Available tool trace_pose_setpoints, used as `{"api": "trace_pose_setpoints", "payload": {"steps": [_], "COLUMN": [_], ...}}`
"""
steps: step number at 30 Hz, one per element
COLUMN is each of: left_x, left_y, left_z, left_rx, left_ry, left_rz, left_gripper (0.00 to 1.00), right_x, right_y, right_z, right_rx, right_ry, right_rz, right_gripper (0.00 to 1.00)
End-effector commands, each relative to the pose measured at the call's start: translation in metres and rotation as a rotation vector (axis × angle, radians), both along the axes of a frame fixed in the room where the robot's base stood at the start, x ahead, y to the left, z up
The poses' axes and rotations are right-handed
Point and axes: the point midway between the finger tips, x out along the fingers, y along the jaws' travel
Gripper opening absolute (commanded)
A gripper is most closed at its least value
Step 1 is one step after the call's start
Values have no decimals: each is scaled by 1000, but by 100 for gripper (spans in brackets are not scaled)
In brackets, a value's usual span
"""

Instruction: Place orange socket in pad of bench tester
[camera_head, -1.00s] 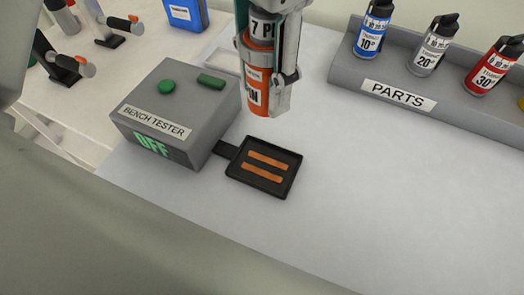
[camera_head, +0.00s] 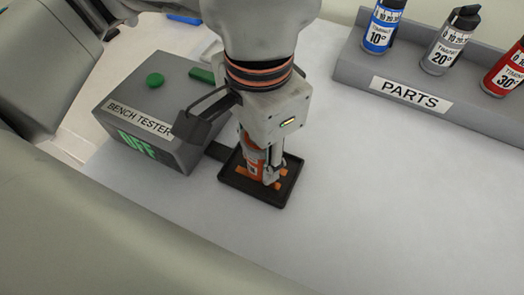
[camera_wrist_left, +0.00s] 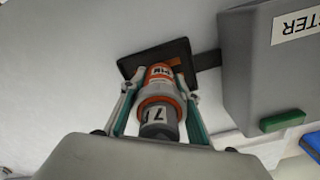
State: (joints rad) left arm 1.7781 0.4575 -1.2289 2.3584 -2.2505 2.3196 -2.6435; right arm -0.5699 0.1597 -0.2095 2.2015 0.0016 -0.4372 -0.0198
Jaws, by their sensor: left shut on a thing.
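The orange socket (camera_head: 252,160) is upright in my left gripper (camera_head: 262,178), which is shut on it. The socket's lower end is over or on the black pad (camera_head: 284,196) of the bench tester; I cannot tell if it touches. In the left wrist view the socket (camera_wrist_left: 160,92) sits between the fingers of the gripper (camera_wrist_left: 158,85), with the pad (camera_wrist_left: 134,64) behind its far end. The bench tester (camera_head: 150,106) is a grey box with "OFF" in green on its front. My gripper hides part of the pad. My right gripper is not in view.
A grey parts rack (camera_head: 360,75) at the upper right holds a blue bottle (camera_head: 382,25), a grey bottle (camera_head: 452,40) and a red bottle (camera_head: 508,72). A green round button (camera_head: 155,80) is on the tester's top. The table (camera_head: 400,200) right of the pad is clear.

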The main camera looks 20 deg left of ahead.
Motion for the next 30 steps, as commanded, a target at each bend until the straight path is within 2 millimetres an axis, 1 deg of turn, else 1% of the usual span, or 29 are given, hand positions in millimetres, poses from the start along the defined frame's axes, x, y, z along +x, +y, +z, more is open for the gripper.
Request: {"api": "trace_pose_setpoints", "payload": {"steps": [6,13,14,15,25,28,30], "left_x": [0,0,0,0,0,1,1], "left_y": [0,0,0,0,0,0,0], "left_z": [-1,-6,-5,-5,-4,2,10], "left_rx": [-1,1,1,1,0,-2,0], "left_ry": [-5,-3,-2,-3,-4,-7,-9], "left_rz": [0,1,1,1,1,0,0], "left_gripper": [2,2,39,48,48,48,48], "right_x": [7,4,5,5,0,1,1], "right_y": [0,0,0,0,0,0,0], "right_z": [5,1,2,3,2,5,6], "right_rx": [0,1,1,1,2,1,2], "right_ry": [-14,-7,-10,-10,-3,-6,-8], "right_rz": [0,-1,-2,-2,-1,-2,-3], "right_gripper": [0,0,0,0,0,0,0]}}
